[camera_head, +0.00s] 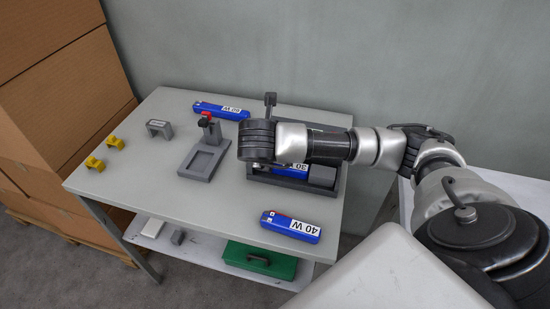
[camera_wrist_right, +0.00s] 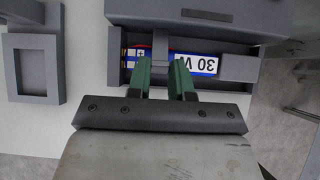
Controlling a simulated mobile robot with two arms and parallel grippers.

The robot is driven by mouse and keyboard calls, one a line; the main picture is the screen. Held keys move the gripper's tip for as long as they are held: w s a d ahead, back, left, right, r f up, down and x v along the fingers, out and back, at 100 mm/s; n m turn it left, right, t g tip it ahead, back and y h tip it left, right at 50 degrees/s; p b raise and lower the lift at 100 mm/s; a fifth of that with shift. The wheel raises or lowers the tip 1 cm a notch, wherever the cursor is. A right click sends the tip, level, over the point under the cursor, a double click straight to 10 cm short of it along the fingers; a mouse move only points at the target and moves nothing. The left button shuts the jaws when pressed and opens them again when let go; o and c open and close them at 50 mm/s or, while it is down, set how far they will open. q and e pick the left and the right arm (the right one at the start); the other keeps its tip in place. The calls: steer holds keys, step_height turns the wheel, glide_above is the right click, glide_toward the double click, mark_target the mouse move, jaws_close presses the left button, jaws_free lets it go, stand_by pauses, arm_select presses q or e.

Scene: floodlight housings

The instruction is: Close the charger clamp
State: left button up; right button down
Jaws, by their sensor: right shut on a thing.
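The dark grey charger (camera_head: 262,180) stands on the table with a blue battery marked 30 W (camera_head: 295,171) lying in its slot. The battery's label also shows in the wrist view (camera_wrist_right: 200,65). A grey upright post (camera_head: 270,103) with a block on top rises at the charger's back. My right gripper (camera_wrist_right: 167,66) points down at the charger's front. Its green fingers are shut on a narrow grey part, apparently of the charger clamp (camera_wrist_right: 166,57), over the battery's left part. In the head view my wrist hides the fingers and the clamp. My left gripper is not in view.
A grey stand (camera_head: 207,155) with a red part sits left of the charger. A 60 W battery (camera_head: 221,111) lies behind and a 40 W battery (camera_head: 291,226) in front. Yellow brackets (camera_head: 95,163) are at left. A green case (camera_head: 260,261) is below.

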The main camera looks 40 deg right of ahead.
steer(key=shift+s+a+f+t+h+b, duration=0.1)
steer(key=shift+a+f+t+h+b, duration=0.1)
steer(key=shift+f+h+b, duration=0.2)
steer(key=shift+s+a+f+t+h+b, duration=0.1)
steer(key=shift+f+t+h+b, duration=0.15)
steer(key=shift+b, duration=0.2)
steer(key=shift+s+a+f+t+h+b, duration=0.1)
steer(key=shift+f+t+h+b, duration=0.1)
steer(key=shift+t+h+b, duration=0.25)
steer(key=shift+s+a+f+h+b, duration=0.1)
steer(key=shift+f+h+b, duration=0.1)
steer(key=shift+h+b, duration=0.15)
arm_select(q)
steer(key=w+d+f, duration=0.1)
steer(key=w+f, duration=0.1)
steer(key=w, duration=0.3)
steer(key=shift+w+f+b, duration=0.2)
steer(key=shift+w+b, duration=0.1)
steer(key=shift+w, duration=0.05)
arm_select(e)
steer(key=shift+s+a+f+t+h, duration=0.1)
steer(key=shift+a+f+t+h, duration=0.05)
steer(key=shift+f+t+h, duration=0.4)
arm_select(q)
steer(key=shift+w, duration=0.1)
arm_select(e)
steer(key=c, duration=1)
jaws_free()
steer(key=shift+r, duration=0.1)
